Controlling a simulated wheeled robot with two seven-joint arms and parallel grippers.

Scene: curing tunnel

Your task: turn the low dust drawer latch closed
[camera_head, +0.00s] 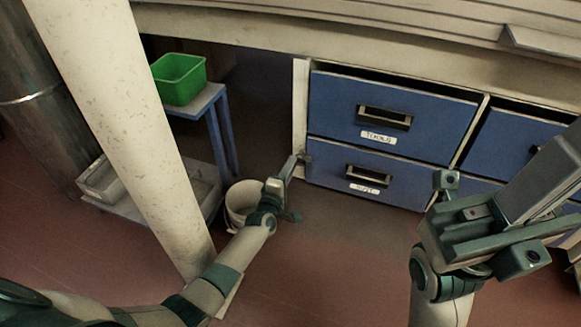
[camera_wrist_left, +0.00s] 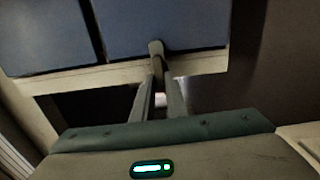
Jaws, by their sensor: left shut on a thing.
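The low blue drawer (camera_head: 345,183), labelled DUST, sits flush under the upper drawer at the cabinet's left end. Its small grey latch (camera_head: 305,158) is at the drawer's upper left edge, by the pale post. My left gripper (camera_head: 296,163) reaches up to it from the lower left. In the left wrist view the left gripper's fingers (camera_wrist_left: 161,88) are closed together on the latch (camera_wrist_left: 156,48), which stands up in front of the blue drawer face. The latch's exact angle is hard to tell. My right gripper (camera_head: 470,225) is at the right, apart from the drawer; its fingertips are unclear.
The upper drawer (camera_head: 385,112), labelled TOOLS, is above. At the left a shelf trolley (camera_head: 215,98) carries a green bin (camera_head: 180,78). A white bucket (camera_head: 240,198) stands behind my left forearm. A thick pale column (camera_head: 120,120) crosses the left side. The floor before the drawers is clear.

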